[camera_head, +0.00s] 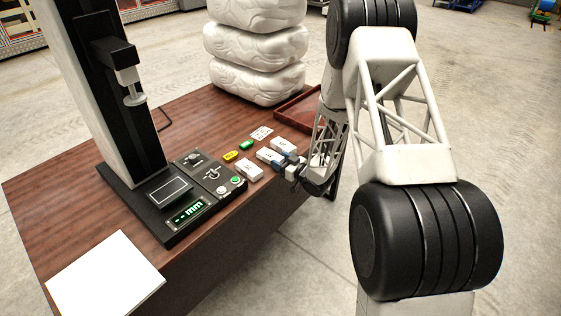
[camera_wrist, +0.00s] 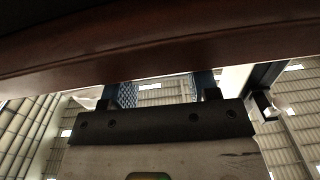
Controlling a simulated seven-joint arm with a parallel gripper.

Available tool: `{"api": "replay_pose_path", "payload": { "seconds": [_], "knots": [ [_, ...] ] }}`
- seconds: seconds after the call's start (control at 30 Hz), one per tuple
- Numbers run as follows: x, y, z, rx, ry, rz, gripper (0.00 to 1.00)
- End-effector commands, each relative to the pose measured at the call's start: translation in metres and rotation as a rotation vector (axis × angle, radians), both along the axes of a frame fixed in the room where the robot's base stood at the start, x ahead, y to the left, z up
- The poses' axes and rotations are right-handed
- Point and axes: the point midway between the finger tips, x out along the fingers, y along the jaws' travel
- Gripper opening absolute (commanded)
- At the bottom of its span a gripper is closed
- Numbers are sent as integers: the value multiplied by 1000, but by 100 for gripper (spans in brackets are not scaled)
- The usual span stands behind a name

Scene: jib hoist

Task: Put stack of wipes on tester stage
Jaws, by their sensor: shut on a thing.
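Several small white labelled blocks, which look like stacks of wipes, lie in a row on the table; the left one (camera_head: 248,170) is free of my gripper. My gripper (camera_head: 282,158), with blue fingers, is at the table's right edge, shut on one of the blocks at the row's right end; its fingers hide which one. In the wrist view the fingers (camera_wrist: 165,93) show under the table edge, and the held thing cannot be made out. The tester's stage (camera_head: 168,192) is a rectangular plate on the black base, below a round white foot (camera_head: 134,99); nothing lies on it.
A control panel (camera_head: 213,173) with buttons sits between the stage and blocks. A red tray (camera_head: 297,108), white sacks (camera_head: 257,50) and a white sheet (camera_head: 104,278) also occupy the table.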

Motion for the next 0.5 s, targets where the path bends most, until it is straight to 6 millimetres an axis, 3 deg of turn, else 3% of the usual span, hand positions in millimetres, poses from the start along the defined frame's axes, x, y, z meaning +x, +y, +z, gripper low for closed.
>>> {"api": "replay_pose_path", "payload": {
  "seconds": [0.43, 0.47, 0.5],
  "knots": [
    [0, 0, -4, 0, 0, 0, 31],
    [0, 0, -4, 0, 0, 0, 58],
    [0, 0, -4, 0, 0, 0, 64]
  ]
}}
